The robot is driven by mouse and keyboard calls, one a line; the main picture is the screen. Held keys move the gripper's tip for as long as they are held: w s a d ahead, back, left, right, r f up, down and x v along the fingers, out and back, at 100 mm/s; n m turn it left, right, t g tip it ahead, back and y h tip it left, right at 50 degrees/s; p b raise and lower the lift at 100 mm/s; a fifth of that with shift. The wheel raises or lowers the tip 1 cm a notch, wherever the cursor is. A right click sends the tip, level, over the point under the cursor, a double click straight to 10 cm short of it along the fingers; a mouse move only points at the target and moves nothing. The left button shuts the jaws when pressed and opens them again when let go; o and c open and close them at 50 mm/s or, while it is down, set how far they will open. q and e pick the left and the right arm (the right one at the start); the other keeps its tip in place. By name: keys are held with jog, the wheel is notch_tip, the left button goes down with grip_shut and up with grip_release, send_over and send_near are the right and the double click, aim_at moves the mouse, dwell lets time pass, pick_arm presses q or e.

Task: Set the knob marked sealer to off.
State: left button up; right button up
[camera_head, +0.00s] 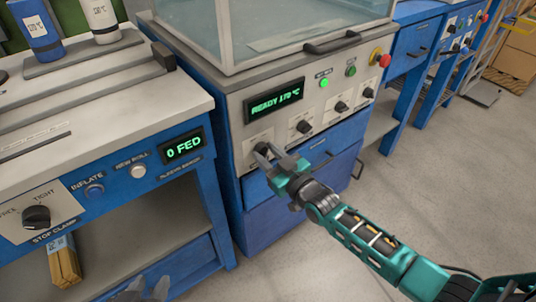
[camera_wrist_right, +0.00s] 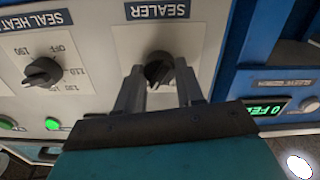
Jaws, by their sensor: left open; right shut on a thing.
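The sealer knob (camera_wrist_right: 158,68) is a black knob on a pale plate under the label SEALER, seen upside down in the right wrist view. In the head view the knob (camera_head: 261,147) is at the lower left of the grey machine front, partly covered by my fingers. My right gripper (camera_head: 268,153) is shut on it; in the right wrist view its fingers (camera_wrist_right: 160,88) stand on either side of the knob. The knob's setting marks are hidden, so I cannot tell where it points. My left gripper (camera_head: 150,290) is open and empty at the bottom edge of the head view.
The seal heat knob (camera_wrist_right: 43,72) is beside the sealer plate. A green display (camera_head: 274,98) reads READY 170 °C, with a lit green button (camera_head: 324,83) nearby. A red stop button (camera_head: 384,60) is further right. The inflate bench (camera_head: 110,112) stands at the left.

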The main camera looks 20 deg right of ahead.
jog(key=shift+c, duration=0.8)
jog(key=n+p, duration=0.1)
jog(key=n, duration=0.2)
jog(key=n+p, duration=0.1)
jog(key=n, duration=0.1)
jog(key=shift+n, duration=0.4)
jog(key=n, duration=0.3)
jog(key=shift+n, duration=1.4)
jog(key=shift+f+n, duration=0.1)
jog(key=shift+n, duration=0.2)
